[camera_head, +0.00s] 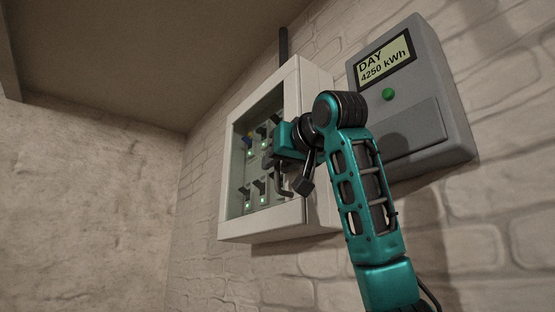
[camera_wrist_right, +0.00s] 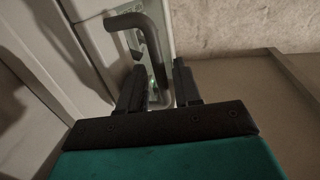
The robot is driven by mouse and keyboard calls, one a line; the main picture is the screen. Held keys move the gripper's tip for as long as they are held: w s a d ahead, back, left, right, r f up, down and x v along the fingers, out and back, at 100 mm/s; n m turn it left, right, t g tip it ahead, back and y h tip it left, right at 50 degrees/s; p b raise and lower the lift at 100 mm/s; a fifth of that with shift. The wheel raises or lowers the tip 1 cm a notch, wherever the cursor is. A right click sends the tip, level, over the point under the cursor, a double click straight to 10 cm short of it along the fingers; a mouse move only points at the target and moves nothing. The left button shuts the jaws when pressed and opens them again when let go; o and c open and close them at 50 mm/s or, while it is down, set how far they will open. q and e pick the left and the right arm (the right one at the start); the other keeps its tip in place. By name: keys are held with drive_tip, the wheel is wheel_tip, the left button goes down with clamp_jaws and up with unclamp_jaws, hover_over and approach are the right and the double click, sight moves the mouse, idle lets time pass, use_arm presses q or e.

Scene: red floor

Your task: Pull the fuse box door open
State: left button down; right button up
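The fuse box (camera_head: 318,88) is a white box on the brick wall. Its door (camera_head: 227,163) has a pale frame around a clear pane and looks closed. Behind the pane are several switches with green lights. My right gripper (camera_head: 283,165) is at the right side of the door, by the dark handle (camera_head: 284,188). In the right wrist view, the bent handle (camera_wrist_right: 150,42) runs down between the two fingers of my gripper (camera_wrist_right: 160,85). The fingers are apart, with gaps beside the handle. Where the handle's lower end meets the door is partly hidden. My left gripper is not in view.
A grey meter (camera_head: 430,80) with a lit display and green button is on the wall right of the fuse box, close behind my right arm. A dark pipe (camera_head: 283,45) rises above the box. Free space lies left of the box, before the side wall (camera_head: 90,200).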

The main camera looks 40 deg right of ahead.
drive_tip(key=shift+w+d, duration=0.15)
drive_tip(key=shift+w, duration=0.25)
clamp_jaws()
idle(0.4)
